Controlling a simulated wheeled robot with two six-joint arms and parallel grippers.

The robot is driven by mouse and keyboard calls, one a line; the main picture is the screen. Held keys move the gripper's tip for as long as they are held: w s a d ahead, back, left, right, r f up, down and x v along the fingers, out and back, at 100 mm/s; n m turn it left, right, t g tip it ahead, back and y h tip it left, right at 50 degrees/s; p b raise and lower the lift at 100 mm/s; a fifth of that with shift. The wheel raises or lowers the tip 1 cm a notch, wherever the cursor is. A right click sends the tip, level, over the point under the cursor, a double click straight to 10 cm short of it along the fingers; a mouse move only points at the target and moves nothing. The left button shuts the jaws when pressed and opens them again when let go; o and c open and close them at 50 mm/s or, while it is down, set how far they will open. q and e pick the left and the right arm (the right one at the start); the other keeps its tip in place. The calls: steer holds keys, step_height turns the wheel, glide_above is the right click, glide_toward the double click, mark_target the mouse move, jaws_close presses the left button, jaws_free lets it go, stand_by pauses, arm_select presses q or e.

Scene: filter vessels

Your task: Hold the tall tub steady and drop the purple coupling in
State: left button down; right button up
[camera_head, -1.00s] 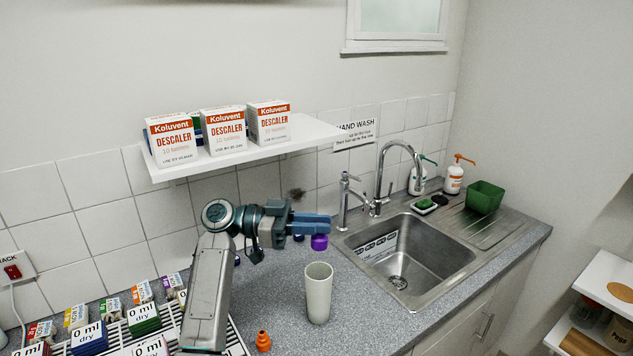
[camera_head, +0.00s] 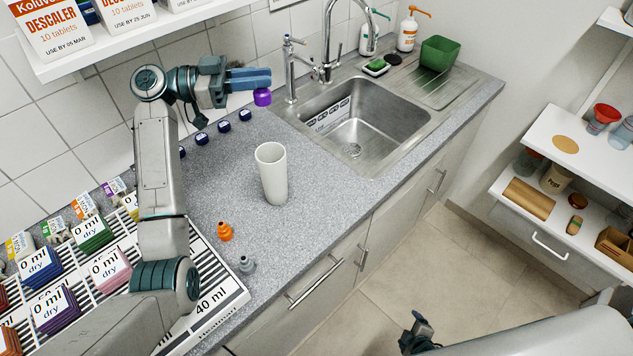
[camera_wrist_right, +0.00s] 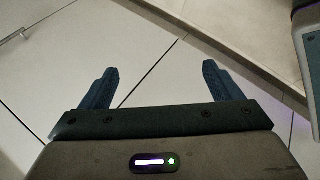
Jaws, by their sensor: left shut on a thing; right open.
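The tall tub (camera_head: 272,180), a plain off-white cup, stands upright on the grey worktop with its open mouth up. My left gripper (camera_head: 265,80) is behind and above it, pointing right. It is shut on the purple coupling (camera_head: 263,97), which hangs just under the fingertips, apart from the tub. My right gripper (camera_head: 418,335) shows low in the head view, over the floor and well away from the tub. In the right wrist view its two fingers (camera_wrist_right: 157,85) are wide open with only floor tiles between them.
An orange stepped fitting (camera_head: 225,232) and a grey one (camera_head: 246,264) stand on the worktop in front of the tub. Several dark blue caps (camera_head: 224,127) lie behind it. A white rack (camera_head: 215,290) with labelled boxes is at left, the sink (camera_head: 365,125) at right.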

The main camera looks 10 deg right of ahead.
mark_target(285, 172)
steer(key=w+a+r+n+t+y, duration=0.2)
steer(key=w+r+n+t, duration=0.4)
steer(key=w+r+n, duration=1)
steer(key=w+a+r+n+t+y, duration=0.15)
steer(key=r+n, duration=0.25)
steer(key=r, duration=0.5)
steer(key=w+a+r+n+t+y, duration=0.1)
steer(key=w+a+r+n+y, duration=0.3)
steer(key=r, duration=0.5)
steer(key=w+a+r+n+t+y, duration=0.1)
steer(key=a+r+n, duration=0.1)
steer(key=r+n, duration=0.5)
steer(key=w+a+r+n+g+y, duration=0.1)
steer(key=w+a+r+g+y, duration=0.1)
steer(key=a, duration=0.6)
steer(key=w+a+r+n+g+y, duration=0.2)
steer(key=w+a, duration=0.3)
steer(key=a, duration=0.3)
steer(key=w+a+r+n+g+y, duration=0.1)
steer(key=w+a+r+g+y, duration=0.1)
steer(key=a, duration=0.6)
steer(key=shift+w+a+r+n+y, duration=0.25)
steer(key=shift+w+a+n+y, duration=0.05)
steer(key=shift+w+y, duration=0.3)
steer(key=shift+w+a, duration=0.25)
steer(key=shift+c, duration=0.5)
